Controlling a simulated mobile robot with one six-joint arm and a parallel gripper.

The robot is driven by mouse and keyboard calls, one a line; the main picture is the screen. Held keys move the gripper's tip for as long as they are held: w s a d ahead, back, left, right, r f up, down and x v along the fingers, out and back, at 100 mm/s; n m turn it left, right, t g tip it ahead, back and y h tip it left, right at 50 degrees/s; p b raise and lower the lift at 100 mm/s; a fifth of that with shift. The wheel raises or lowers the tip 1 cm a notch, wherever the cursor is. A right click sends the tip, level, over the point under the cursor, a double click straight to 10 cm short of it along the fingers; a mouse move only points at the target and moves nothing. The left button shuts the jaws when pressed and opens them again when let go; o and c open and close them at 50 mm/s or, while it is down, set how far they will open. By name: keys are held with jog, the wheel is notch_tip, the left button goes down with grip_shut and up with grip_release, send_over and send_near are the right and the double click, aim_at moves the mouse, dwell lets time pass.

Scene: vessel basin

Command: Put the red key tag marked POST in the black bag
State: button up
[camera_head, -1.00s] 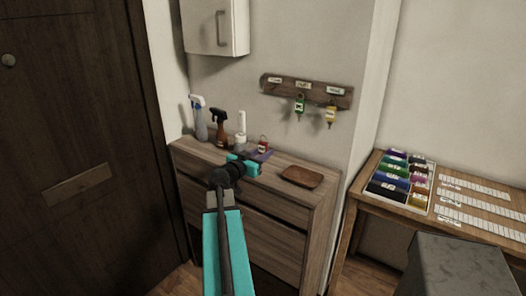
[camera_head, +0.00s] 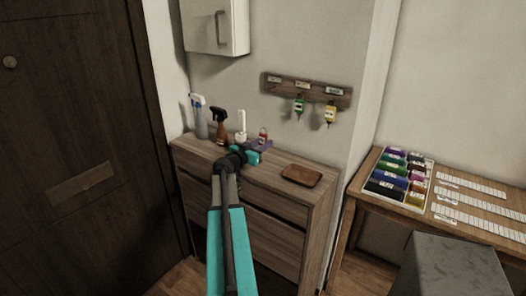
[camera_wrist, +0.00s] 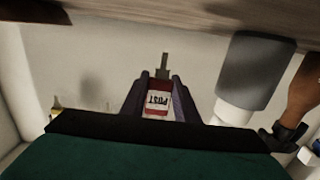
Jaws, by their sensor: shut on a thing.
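The red key tag (camera_head: 263,134) with a pale label is at the tips of my gripper (camera_head: 263,143), over the back of the wooden cabinet top. In the wrist view the tag (camera_wrist: 158,104) reads POST upside down. It sits between the two dark purple fingers of my gripper (camera_wrist: 159,90), which are shut on it. A thin metal part of the tag sticks out past the fingertips. I see no black bag in either view.
On the cabinet (camera_head: 265,185) stand a blue-topped spray bottle (camera_head: 200,118), a brown spray bottle (camera_head: 220,127), a white bottle (camera_head: 241,122) close to my gripper, and a brown tray (camera_head: 302,175). Green (camera_head: 299,106) and yellow (camera_head: 330,113) tags hang on the wall rack (camera_head: 306,91).

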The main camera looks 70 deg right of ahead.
jog(key=shift+f+p, duration=0.9)
jog(key=shift+f, duration=0.85)
jog(key=shift+f+b, duration=0.15)
jog(key=shift+b, duration=0.25)
jog(key=o, duration=1)
jog(key=shift+r+p, duration=0.2)
jog(key=shift+p, duration=0.2)
jog(key=shift+a+f, duration=0.1)
jog(key=shift+a, duration=0.3)
jog(key=b+v, duration=0.4)
jog(key=v, duration=0.7)
jog(key=shift+w+a, duration=0.1)
jog(key=shift+a, duration=0.05)
